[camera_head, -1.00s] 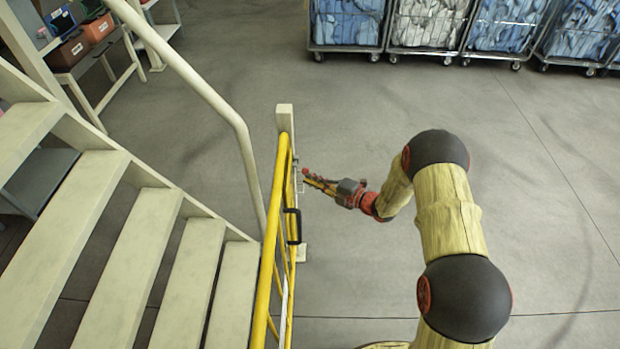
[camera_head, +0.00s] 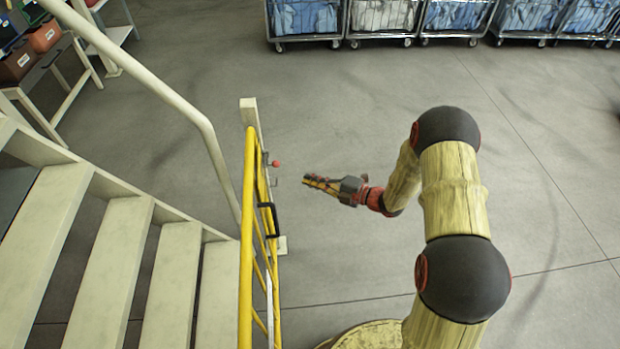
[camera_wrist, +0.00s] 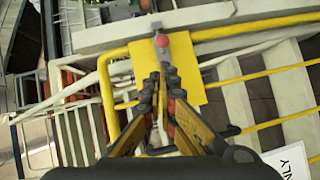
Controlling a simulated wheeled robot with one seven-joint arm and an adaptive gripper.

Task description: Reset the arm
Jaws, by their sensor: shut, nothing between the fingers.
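My gripper (camera_head: 308,180) is shut and empty at the end of my arm, right of the yellow gate (camera_head: 248,215) in the head view. A clear gap lies between its fingertips and the gate. A small red knob (camera_head: 276,164) sits on the latch by the gate post (camera_head: 249,112). In the wrist view my gripper's fingers (camera_wrist: 160,80) point toward the red knob (camera_wrist: 162,41), which shows just beyond the tips in front of a yellow plate (camera_wrist: 190,85).
Pale stairs (camera_head: 112,245) with a handrail (camera_head: 160,90) stand on the left. A black handle (camera_head: 269,218) is on the gate. Wire carts of blue and white cloth (camera_head: 385,18) line the back. Open grey floor (camera_head: 560,180) lies to the right.

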